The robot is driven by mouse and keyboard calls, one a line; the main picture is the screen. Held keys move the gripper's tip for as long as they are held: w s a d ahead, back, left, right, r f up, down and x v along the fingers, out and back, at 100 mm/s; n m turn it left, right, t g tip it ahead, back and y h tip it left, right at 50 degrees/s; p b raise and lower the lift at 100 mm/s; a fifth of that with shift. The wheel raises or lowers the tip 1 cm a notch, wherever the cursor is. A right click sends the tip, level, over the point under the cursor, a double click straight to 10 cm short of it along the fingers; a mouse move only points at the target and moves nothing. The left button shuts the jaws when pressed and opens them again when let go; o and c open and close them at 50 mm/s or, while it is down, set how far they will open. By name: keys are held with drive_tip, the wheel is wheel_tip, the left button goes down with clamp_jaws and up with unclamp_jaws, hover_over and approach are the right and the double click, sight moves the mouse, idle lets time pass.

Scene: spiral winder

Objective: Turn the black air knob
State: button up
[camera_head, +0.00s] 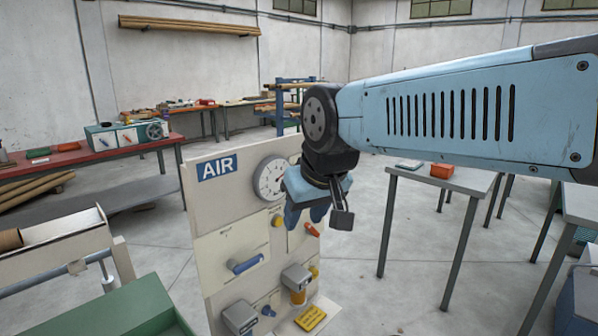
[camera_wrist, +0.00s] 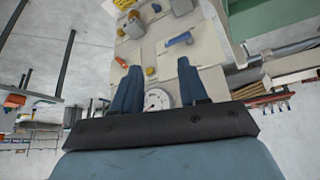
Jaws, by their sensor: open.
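The air panel (camera_head: 228,222) is a pale upright board with a blue AIR sign (camera_head: 217,167) and a round white gauge (camera_head: 271,177). I cannot make out a black knob in either view; my gripper and wrist cover part of the panel. My gripper (camera_head: 306,214) is open and points downward in front of the panel's upper right, just right of the gauge. In the wrist view its two blue fingers (camera_wrist: 159,66) are spread with nothing between them gripped. The gauge (camera_wrist: 157,99) shows between the fingers, with the panel (camera_wrist: 165,60) beyond, upside down.
The panel also carries a blue handle (camera_head: 246,264), a yellow knob (camera_head: 277,221), an orange handle (camera_head: 312,229), and grey boxes (camera_head: 240,317) low down. A green box (camera_head: 130,310) stands at front left. A table (camera_head: 440,177) stands right. Open floor lies between.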

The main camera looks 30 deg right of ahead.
drive_tip(key=o, duration=0.3)
drive_tip(key=shift+f+m, duration=0.25)
drive_tip(key=shift+m, duration=0.05)
drive_tip(key=shift+o, duration=0.8)
drive_tip(key=w+a+f+m+g+y, duration=0.1)
drive_tip(key=w+f+m+g+y, duration=0.1)
drive_tip(key=w+f+m+y, duration=0.2)
drive_tip(key=w+m, duration=0.1)
drive_tip(key=m, duration=0.2)
drive_tip(key=shift+a+m+g+y, duration=0.3)
drive_tip(key=shift+g+y, duration=0.1)
drive_tip(key=w+d+f+m+t+y, duration=0.1)
drive_tip(key=w+d+m+t+y, duration=0.5)
drive_tip(key=w+d+m, duration=0.75)
drive_tip(key=w+d+f+m+t+h, duration=0.25)
drive_tip(key=d+m+t+h, duration=0.25)
drive_tip(key=d+m+t, duration=0.55)
drive_tip(key=w+a+g, duration=0.1)
drive_tip(key=w+g, duration=0.1)
drive_tip(key=w, duration=1.1)
drive_tip(key=shift+a+r, duration=0.15)
drive_tip(key=shift+r, duration=0.2)
drive_tip(key=c, duration=1.1)
